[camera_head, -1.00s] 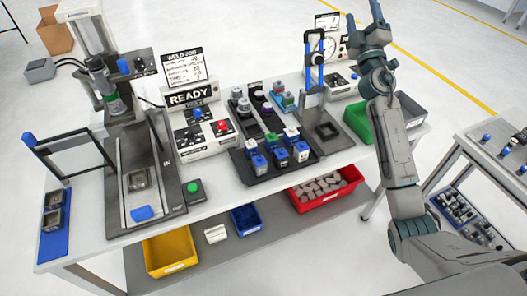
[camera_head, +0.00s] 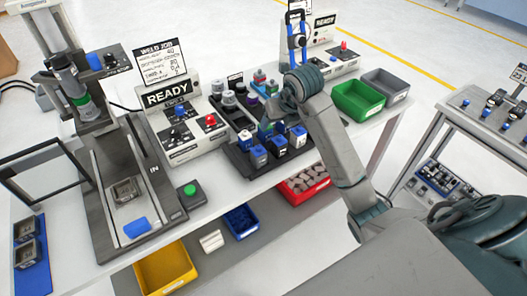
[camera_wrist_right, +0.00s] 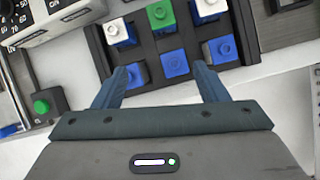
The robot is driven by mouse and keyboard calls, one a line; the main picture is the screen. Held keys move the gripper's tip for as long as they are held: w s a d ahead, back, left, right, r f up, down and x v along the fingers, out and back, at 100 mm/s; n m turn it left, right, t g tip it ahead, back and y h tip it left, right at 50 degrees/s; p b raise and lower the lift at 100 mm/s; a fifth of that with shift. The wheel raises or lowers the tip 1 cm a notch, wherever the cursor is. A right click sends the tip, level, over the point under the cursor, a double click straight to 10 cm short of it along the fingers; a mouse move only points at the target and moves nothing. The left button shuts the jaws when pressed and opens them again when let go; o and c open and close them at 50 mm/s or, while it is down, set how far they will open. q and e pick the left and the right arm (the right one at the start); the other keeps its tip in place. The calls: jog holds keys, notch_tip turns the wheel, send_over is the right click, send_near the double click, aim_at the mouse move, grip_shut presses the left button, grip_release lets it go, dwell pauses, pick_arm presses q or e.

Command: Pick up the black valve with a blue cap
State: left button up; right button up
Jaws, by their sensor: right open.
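In the head view my right gripper (camera_head: 271,128) is over the same tray, partly hiding the back row. My left gripper is not in view.
A far row of pieces includes a green one (camera_wrist_right: 160,14). Left of the tray stand a READY panel (camera_head: 168,95) and a green button (camera_head: 192,190). Green (camera_head: 358,100) and grey (camera_head: 385,84) bins stand right.

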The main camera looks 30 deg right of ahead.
aim_at(279, 137)
jog(key=shift+g+h, duration=0.4)
jog(key=f+b, duration=0.2)
jog(key=d+f+b, duration=0.1)
jog(key=f+b, duration=0.2)
jog(key=shift+d, duration=0.1)
jog(key=shift+w+f+b, duration=0.2)
jog(key=shift+f+b, duration=0.15)
jog(key=shift+b, duration=0.1)
jog(key=shift+w+f, duration=0.15)
jog(key=shift+f, duration=0.1)
jog(key=shift+w+d+f, duration=0.1)
jog(key=shift+w+f, duration=0.05)
jog(key=shift+f, duration=0.2)
jog(key=p+x, duration=0.1)
jog(key=x, duration=0.2)
jog(key=shift+f, duration=0.15)
jog(key=shift+w+f, duration=0.15)
jog(key=shift+f, duration=0.25)
